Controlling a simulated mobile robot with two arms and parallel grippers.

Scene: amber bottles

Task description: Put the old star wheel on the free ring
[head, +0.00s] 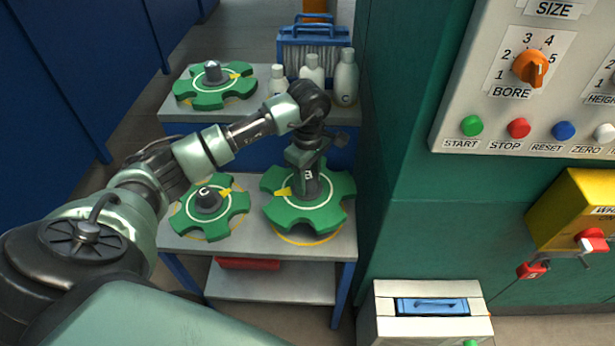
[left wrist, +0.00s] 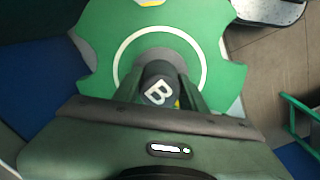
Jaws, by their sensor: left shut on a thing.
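My left gripper (head: 308,168) is shut on the dark hub, marked B, of a green star wheel (head: 335,205). The hub and wheel (left wrist: 105,45) also show in the left wrist view, between the fingers (left wrist: 158,88). The wheel looks level over a yellow ring (head: 300,239) on the cart's lower top; whether it touches is unclear. A second green wheel (head: 185,217), with hub marked C, lies to its left, with yellow edging under it. Nothing visible marks which is old. My right gripper is out of view.
White bottles (head: 346,80) and a blue crate (head: 316,38) stand behind, on and beyond the upper grey top (head: 180,114). The green machine wall (head: 400,150) with its control panel (head: 500,95) stands close on the right. A pale box (head: 385,325) is below.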

